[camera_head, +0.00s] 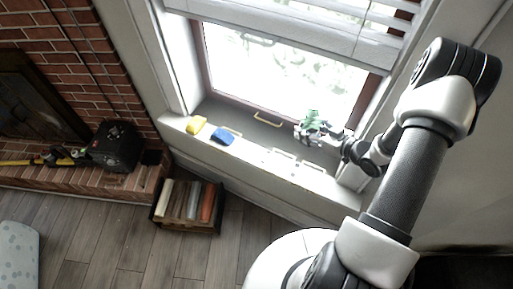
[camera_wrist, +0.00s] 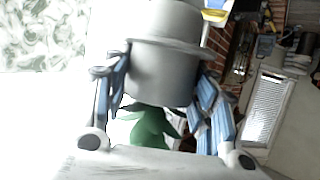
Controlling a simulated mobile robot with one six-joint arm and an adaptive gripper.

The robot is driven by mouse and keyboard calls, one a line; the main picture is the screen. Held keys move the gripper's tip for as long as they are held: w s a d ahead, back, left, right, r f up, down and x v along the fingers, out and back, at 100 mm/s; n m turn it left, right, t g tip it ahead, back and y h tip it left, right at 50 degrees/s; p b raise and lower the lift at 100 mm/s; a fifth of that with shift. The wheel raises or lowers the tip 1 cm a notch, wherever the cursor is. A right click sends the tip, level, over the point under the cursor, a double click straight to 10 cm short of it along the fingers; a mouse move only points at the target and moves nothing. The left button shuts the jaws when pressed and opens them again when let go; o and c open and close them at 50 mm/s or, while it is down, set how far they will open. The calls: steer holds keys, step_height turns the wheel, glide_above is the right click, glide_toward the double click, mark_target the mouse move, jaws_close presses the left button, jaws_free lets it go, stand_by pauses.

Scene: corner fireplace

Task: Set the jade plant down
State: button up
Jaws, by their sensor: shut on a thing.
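The jade plant (camera_head: 312,122) shows as green leaves over the window sill, at the right part of the window in the head view. My gripper (camera_head: 338,138) reaches it from the right. In the wrist view the plant's grey-white pot (camera_wrist: 165,70) sits between the two blue-lined fingers of my gripper (camera_wrist: 165,85), which are shut on it. Green leaves (camera_wrist: 150,127) show on the near side of the pot. The head view does not make clear whether the pot touches the sill (camera_head: 245,147); its base is hidden there.
A yellow item (camera_head: 196,125) and a blue item (camera_head: 223,136) lie on the sill to the left. White outlined shapes (camera_head: 283,155) mark the sill nearer the front. The window frame is close behind the plant. A box of rolls (camera_head: 187,228) stands on the floor below.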

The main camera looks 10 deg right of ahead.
steer(key=shift+s+f, duration=0.3)
steer(key=shift+f, duration=0.1)
step_height(320, 180, down, 20)
steer(key=b, duration=0.5)
steer(key=shift+w+r, duration=0.1)
steer(key=shift+r, duration=0.15)
steer(key=shift+b, duration=0.3)
steer(key=shift+f, duration=0.2)
steer(key=o, duration=1.2)
steer(key=shift+r, duration=0.1)
steer(key=shift+r, duration=0.2)
steer(key=p+v, duration=0.2)
steer(key=v, duration=1)
